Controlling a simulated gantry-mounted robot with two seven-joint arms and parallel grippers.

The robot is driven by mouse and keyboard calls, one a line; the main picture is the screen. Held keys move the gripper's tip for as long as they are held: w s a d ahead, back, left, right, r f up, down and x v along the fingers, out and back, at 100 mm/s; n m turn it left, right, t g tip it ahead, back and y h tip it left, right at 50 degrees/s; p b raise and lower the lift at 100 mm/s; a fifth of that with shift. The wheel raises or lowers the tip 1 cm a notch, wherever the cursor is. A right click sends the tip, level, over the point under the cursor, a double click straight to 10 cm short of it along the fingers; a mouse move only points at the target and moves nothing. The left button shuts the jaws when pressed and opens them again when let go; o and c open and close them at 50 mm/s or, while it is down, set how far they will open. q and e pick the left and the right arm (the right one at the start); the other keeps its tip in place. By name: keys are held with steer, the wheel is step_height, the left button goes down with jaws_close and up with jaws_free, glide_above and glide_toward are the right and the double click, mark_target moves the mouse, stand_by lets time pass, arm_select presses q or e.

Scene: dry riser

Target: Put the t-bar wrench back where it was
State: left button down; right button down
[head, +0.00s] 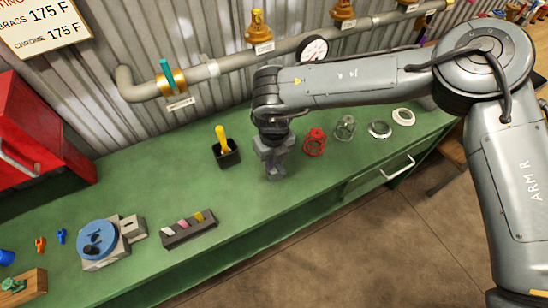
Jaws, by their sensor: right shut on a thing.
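My right gripper (274,167) is low over the green bench (235,210), just right of a small black holder. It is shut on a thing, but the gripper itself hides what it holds. I cannot make out the t-bar wrench for sure in this view. The black holder (228,159) has a yellow-handled tool (222,138) standing in it, slightly tilted. My left gripper is not in view.
Right of my gripper are a red handwheel (315,142), a grey handwheel (345,128) and pale rings (403,117). A small rack (188,231) and a blue round device (97,239) sit to the left. A pipe (225,68) with a gauge (313,48) runs behind.

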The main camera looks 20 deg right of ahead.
steer(key=c, duration=0.7)
jaws_free()
steer(key=shift+f, duration=0.1)
step_height(320, 180, up, 11)
steer(key=shift+f+b, duration=0.2)
steer(key=shift+b, duration=0.55)
steer(key=shift+r, duration=0.75)
